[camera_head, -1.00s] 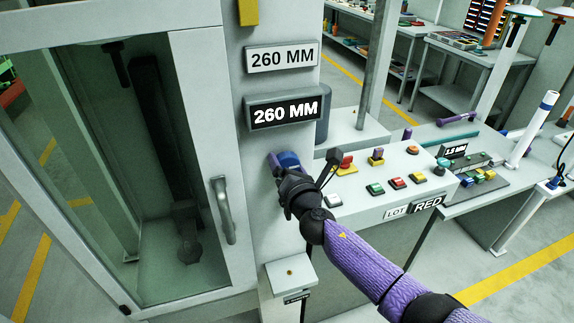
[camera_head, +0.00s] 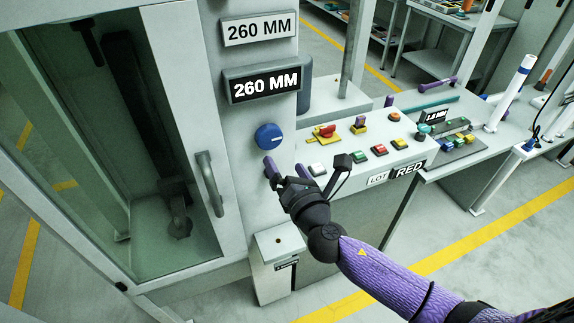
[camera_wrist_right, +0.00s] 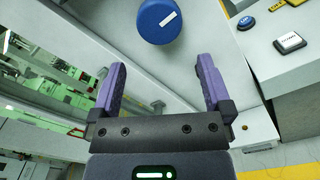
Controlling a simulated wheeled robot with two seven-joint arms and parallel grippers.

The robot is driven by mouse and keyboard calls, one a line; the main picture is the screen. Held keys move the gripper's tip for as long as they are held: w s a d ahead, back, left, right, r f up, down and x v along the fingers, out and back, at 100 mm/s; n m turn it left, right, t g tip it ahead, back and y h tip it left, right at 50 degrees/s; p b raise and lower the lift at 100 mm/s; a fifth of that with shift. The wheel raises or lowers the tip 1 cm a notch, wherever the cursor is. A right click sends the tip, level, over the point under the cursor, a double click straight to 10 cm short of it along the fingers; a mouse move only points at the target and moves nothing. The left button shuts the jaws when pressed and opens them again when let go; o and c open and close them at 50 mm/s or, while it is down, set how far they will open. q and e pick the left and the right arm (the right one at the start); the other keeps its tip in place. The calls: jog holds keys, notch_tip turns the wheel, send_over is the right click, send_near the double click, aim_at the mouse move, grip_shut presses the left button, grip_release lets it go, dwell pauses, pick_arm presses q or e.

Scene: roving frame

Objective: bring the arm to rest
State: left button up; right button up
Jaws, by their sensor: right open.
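My right gripper (camera_head: 287,170) is open and empty in the head view. It is just below a round blue knob (camera_head: 268,137) on the grey machine column, apart from it. In the right wrist view the two purple fingers (camera_wrist_right: 160,85) are spread, with nothing between them. The blue knob (camera_wrist_right: 160,20) with its white mark lies beyond the fingertips there. My right arm (camera_head: 385,272) reaches in from the lower right. My left gripper is in neither view.
Two signs read 260 MM, the lower one (camera_head: 262,84) above the knob. A glass door with a handle (camera_head: 210,184) stands left. A button panel (camera_head: 345,172) with several coloured buttons is close right of the gripper. Open floor (camera_head: 470,250) lies at the lower right.

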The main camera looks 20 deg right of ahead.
dwell(0.4)
jog(key=s+d+f+m+g+h+b, duration=0.1)
jog(key=s+d+f+m+g+b, duration=0.2)
jog(key=f, duration=0.8)
jog(key=s+f+m+g+b, duration=0.3)
jog(key=s+f+m, duration=0.2)
jog(key=f, duration=0.6)
jog(key=s+d+f+m+g+h+b, duration=0.1)
jog(key=s+d+f+m+g+b, duration=0.2)
jog(key=f, duration=0.9)
jog(key=s+a+f+m+g+b, duration=0.1)
jog(key=s+f+m, duration=0.4)
jog(key=s, duration=0.5)
jog(key=s+a+f+m+g+b, duration=0.1)
jog(key=s+f+m+g+b, duration=0.2)
jog(key=s+f, duration=0.4)
jog(key=s+a+f+m+g+y+b, duration=0.1)
jog(key=s+f+m+g, duration=0.3)
jog(key=s, duration=0.9)
notch_tip(320, 180, down, 3)
jog(key=m, duration=0.4)
jog(key=shift+a+b, duration=0.2)
jog(key=shift+b, duration=0.2)
